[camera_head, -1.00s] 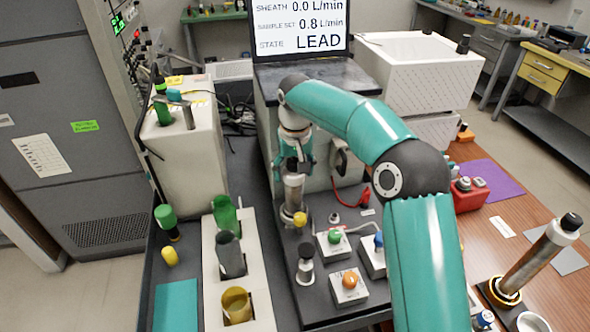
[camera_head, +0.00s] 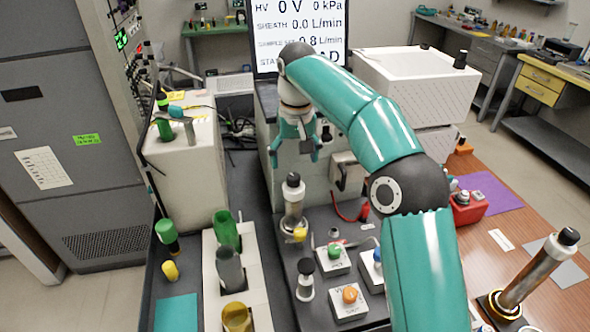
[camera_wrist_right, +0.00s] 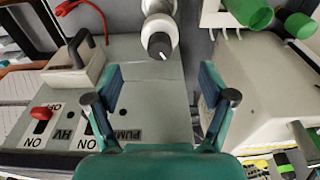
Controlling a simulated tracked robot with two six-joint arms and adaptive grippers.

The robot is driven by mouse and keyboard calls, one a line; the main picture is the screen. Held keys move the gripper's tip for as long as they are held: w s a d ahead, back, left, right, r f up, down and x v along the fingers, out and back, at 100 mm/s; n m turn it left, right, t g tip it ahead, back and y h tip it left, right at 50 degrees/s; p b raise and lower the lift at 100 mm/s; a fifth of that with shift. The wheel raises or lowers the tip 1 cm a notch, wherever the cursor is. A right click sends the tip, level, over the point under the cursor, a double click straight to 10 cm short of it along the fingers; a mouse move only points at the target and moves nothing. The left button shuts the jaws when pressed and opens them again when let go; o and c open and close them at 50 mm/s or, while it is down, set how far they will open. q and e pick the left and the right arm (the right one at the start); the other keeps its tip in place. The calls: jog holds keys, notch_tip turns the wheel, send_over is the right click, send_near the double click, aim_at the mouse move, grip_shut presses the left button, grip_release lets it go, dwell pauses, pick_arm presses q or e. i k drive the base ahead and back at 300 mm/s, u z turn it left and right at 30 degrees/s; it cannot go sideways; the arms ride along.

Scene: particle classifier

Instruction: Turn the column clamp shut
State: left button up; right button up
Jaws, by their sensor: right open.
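A metal column (camera_head: 291,205) with a black top stands upright on the dark bench before the instrument. A yellow knob (camera_head: 300,234) sits at its foot; it may be the clamp, but I cannot tell how far it is turned. My right gripper (camera_head: 296,160) is open and empty above and behind the column top, apart from it. In the right wrist view, my right gripper (camera_wrist_right: 160,78) has its fingers spread, and the column's black-tipped top (camera_wrist_right: 160,42) shows beyond them. The yellow knob is not seen there. My left gripper is not in view.
Button boxes (camera_head: 333,262) and a small black-capped post (camera_head: 306,280) stand near the column. A white rack (camera_head: 256,283) with bottles is to the left. A second column (camera_head: 538,267) leans at right. Switches (camera_wrist_right: 95,128) face the right wrist camera.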

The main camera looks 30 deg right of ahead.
aim_at(300, 234)
jog(key=k, duration=1)
